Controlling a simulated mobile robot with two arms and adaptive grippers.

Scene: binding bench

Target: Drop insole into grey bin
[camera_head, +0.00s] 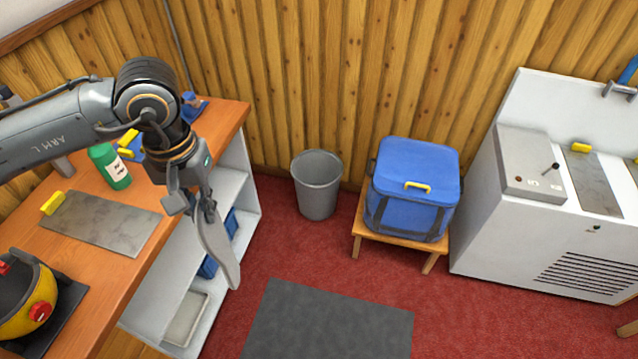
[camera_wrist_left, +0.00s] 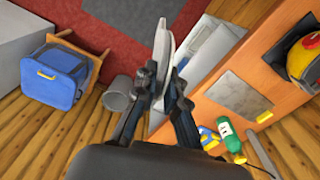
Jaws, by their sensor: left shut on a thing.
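My left gripper (camera_head: 204,208) is shut on a grey insole (camera_head: 217,252), which hangs down from the fingertips. The insole is in the air beside the right edge of the wooden bench, in front of the white shelves. In the left wrist view the insole (camera_wrist_left: 163,45) sticks out beyond the fingers of the left gripper (camera_wrist_left: 162,82). The grey bin (camera_head: 317,184) stands upright on the floor by the wooden wall, to the right of the gripper and apart from the insole. It also shows in the left wrist view (camera_wrist_left: 118,94). My right gripper is not in view.
The bench (camera_head: 100,212) holds a green bottle (camera_head: 110,166), a metal plate (camera_head: 104,222) and a yellow-black machine (camera_head: 28,300). A blue cooler box (camera_head: 415,185) sits on a wooden stool right of the bin. A grey mat (camera_head: 330,322) lies on the red floor.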

